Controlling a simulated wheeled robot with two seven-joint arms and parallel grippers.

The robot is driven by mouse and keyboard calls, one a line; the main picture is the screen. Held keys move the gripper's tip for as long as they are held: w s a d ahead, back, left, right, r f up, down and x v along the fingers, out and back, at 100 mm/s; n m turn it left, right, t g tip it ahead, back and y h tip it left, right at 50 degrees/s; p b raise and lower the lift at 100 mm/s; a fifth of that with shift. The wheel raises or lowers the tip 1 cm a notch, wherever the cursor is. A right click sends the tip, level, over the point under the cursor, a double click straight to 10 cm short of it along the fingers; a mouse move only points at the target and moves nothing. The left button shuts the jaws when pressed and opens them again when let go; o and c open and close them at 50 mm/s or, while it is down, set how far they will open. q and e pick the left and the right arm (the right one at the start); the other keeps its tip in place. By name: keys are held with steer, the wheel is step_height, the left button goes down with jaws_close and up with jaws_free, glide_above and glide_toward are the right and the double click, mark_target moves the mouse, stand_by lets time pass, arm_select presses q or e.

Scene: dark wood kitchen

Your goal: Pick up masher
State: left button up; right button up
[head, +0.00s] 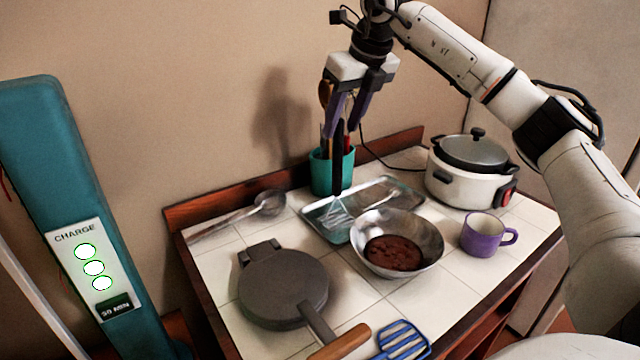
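The masher (338,168) has a long dark handle and hangs nearly upright in front of the teal utensil crock (322,175). A pale slotted head shows at its lower end, over the metal tray (312,212); whether it touches the tray is hard to tell. My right gripper (343,126), with purple fingers, points down from above. Its fingers are around the top of the dark handle and appear closed on it. The upper end of the handle is partly hidden by the fingers. My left gripper is not in view.
A steel bowl (427,236) with brown food, a purple mug (480,236) and a white slow cooker (455,185) stand to the right. A dark round pan (282,287), a ladle (268,203) and a blue spatula (402,340) lie around the tiled top.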

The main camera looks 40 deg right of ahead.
mark_target(334, 155)
steer(key=x, duration=0.3)
steer(key=shift+s+f, duration=0.2)
steer(key=shift+f, duration=0.15)
steer(key=p+x, duration=0.1)
steer(key=x, duration=0.4)
steer(key=shift+w+a+f, duration=0.1)
steer(key=shift+f, duration=0.25)
steer(key=shift+c, duration=0.3)
jaws_close()
